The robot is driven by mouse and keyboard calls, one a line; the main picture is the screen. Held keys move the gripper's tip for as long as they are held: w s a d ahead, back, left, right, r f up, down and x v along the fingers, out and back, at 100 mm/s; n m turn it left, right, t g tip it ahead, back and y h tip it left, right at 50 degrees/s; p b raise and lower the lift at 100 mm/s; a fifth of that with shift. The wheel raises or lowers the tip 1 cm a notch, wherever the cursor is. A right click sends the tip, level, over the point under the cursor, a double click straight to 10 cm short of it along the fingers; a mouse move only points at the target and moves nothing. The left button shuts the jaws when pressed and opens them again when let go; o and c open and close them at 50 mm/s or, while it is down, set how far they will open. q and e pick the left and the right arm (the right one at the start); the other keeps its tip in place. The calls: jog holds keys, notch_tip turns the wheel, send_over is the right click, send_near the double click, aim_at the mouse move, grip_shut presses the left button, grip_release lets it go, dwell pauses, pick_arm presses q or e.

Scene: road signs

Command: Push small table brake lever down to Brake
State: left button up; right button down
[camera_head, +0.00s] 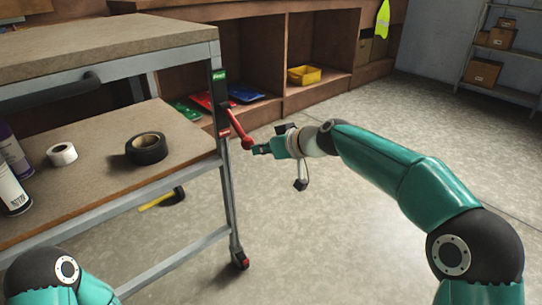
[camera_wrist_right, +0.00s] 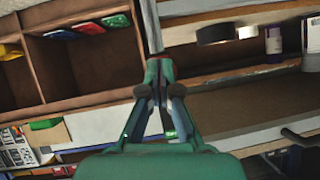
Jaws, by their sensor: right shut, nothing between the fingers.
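The small table (camera_head: 120,45) stands at the left of the head view, with a wooden top and a lower shelf. The red brake lever (camera_head: 237,125) is on its right-hand post and slopes down to the right, ending in a round knob. A green label (camera_head: 218,75) is on the post above the lever; its text is too small to read. My right gripper (camera_head: 259,150) is shut and empty, its tips just right of the knob; I cannot tell whether they touch. In the wrist view the shut fingers (camera_wrist_right: 159,95) point at the post and hide most of the lever. My left gripper is out of view.
Black tape (camera_head: 146,148), white tape (camera_head: 62,154) and bottles (camera_head: 12,185) stand on the lower shelf. A hammer (camera_head: 162,200) lies on the floor below. Wooden cubbies (camera_head: 330,80) with a yellow bin (camera_head: 304,75) are behind. The floor right of the table is clear.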

jog(key=s+d+b, duration=0.2)
jog(key=s+d, duration=0.7)
jog(key=shift+d+r, duration=0.15)
jog(key=shift+d, duration=0.05)
